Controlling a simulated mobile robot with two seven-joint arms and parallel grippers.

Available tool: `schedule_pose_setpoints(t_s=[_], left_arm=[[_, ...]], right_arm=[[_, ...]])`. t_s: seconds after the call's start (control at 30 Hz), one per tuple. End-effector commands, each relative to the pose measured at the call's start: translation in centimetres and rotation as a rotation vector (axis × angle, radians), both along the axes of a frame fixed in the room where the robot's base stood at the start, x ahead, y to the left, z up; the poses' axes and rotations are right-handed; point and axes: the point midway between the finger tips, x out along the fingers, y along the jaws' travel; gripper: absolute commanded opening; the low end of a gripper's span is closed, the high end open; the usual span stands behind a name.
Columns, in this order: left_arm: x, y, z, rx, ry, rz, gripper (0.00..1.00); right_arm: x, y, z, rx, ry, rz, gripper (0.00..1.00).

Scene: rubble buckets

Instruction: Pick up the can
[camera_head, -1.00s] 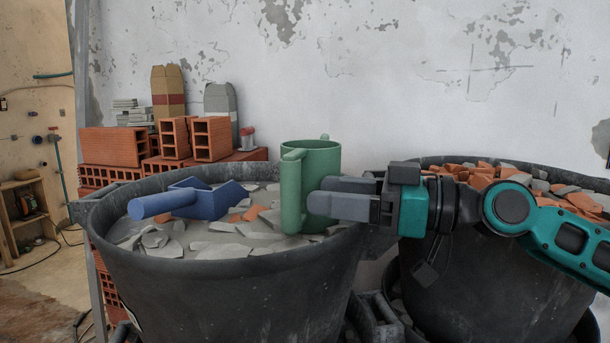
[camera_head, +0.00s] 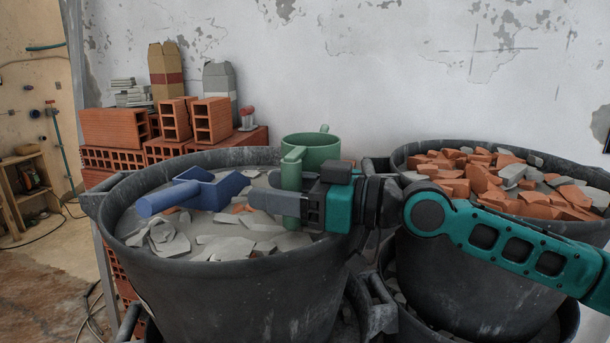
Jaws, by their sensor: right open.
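A green can (camera_head: 318,149) with a tall upright part on its left stands on the rubble in the near black bucket (camera_head: 230,300). Its lower body is largely hidden by my right gripper (camera_head: 266,203). The right gripper is open and comes in from the right, with its grey fingers pointing left across the can's lower part. I cannot tell whether the can lies between the fingers or behind them. My left gripper is not in view.
A blue scoop-like tool (camera_head: 193,192) lies on grey rubble left of the can. A second black bucket (camera_head: 460,262) with orange and grey rubble stands at right. Bricks (camera_head: 115,127) and paper bags (camera_head: 166,72) are stacked behind, near the wall.

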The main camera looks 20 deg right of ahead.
Motion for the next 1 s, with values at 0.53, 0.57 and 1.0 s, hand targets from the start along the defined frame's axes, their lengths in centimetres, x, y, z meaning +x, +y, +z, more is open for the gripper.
schedule_pose_setpoints(t_s=[0.53, 0.57, 1.0], left_arm=[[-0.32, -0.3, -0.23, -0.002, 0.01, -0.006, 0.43], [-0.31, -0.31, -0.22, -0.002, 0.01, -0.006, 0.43], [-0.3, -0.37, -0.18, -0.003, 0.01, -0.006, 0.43]], right_arm=[[0.04, 0.03, -0.04, -0.001, -0.001, 0.0, 0.3], [0.04, 0.03, -0.04, -0.001, -0.001, 0.0, 0.27], [0.03, 0.03, -0.04, -0.001, -0.001, 0.0, 0.0]])
